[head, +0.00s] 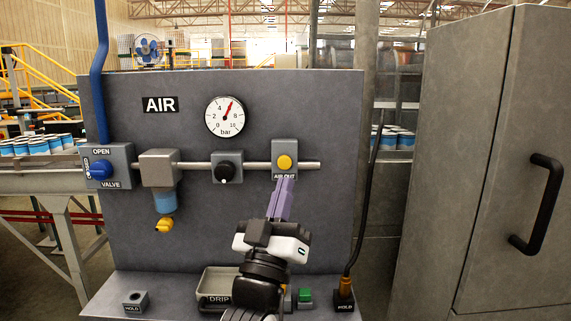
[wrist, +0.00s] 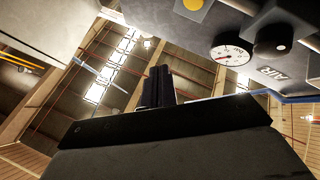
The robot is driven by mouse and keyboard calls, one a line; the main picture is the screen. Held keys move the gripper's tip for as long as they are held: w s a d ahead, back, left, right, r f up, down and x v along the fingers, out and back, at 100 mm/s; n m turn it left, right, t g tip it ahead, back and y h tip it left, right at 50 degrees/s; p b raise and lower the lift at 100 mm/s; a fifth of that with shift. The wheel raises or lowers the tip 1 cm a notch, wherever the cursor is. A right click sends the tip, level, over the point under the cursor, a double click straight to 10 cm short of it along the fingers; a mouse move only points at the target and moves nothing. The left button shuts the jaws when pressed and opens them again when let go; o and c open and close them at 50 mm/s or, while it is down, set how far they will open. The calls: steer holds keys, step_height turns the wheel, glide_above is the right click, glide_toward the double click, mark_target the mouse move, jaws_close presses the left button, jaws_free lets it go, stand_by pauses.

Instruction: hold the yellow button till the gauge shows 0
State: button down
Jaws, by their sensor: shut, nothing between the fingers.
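The yellow button (head: 285,162) sits on the grey AIR OUT box (head: 277,150) on the panel and is uncovered. It also shows at the top edge of the wrist view (wrist: 193,4). The round white gauge (head: 225,116) has its red needle up and slightly right, at about 6 bar. It also shows in the wrist view (wrist: 232,50). My gripper (head: 286,181) is shut and empty, its purple fingers pointing up just below the button, near the AIR OUT label. Its fingers look dark in the wrist view (wrist: 159,72). They appear apart from the button.
Left of the button along the pipe are a black knob (head: 224,172), a filter with a blue bowl (head: 164,200) and a blue valve knob (head: 99,169). A drip tray (head: 218,283) lies below. A black hose (head: 367,200) and a grey cabinet (head: 475,200) stand to the right.

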steer(key=shift+w, duration=0.15)
steer(key=b, duration=0.1)
glide_toward(287, 158)
steer(key=shift+s+r+x, duration=0.15)
steer(key=shift+x, duration=0.75)
steer(key=shift+s+r+x, duration=0.1)
steer(key=shift+s+x, duration=0.05)
steer(key=shift+x, duration=0.7)
steer(key=shift+s+r+x, duration=0.15)
steer(key=shift+x, duration=0.75)
steer(key=shift+w+d, duration=0.1)
steer(key=shift+d, duration=0.1)
steer(key=shift+w+b, duration=0.3)
steer(key=shift+b, duration=0.1)
steer(key=shift+w, duration=0.45)
stand_by(3.7)
